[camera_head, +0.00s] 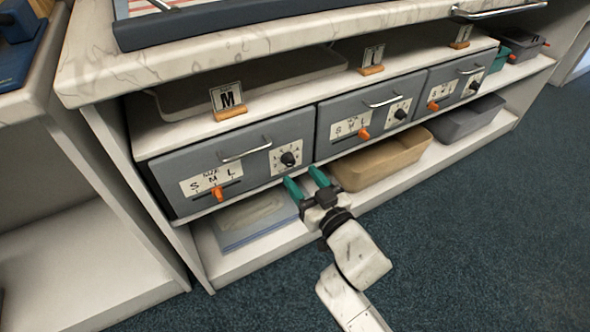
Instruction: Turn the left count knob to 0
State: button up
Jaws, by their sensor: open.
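The left grey drawer (240,143) has a white dial plate with a black count knob (288,159) at its right side. The number that the knob points to is too small to read. The same drawer carries a size plate with S, M, L and an orange slider (217,193). My gripper (305,181) has green fingertips, spread apart and empty. It is just below and right of the left knob, near the drawer's lower edge, apart from the knob in the picture.
A middle drawer (352,104) and a right drawer (440,76) have similar knobs and sliders. An M card (228,97) stands above the left drawer. Carpet at right is clear.

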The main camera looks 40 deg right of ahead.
aim_at(292, 164)
jog(key=shift+w+d, duration=0.15)
jog(key=shift+w, duration=0.95)
jog(key=shift+w+d, duration=0.1)
jog(key=shift+w, duration=0.95)
jog(key=c, duration=1)
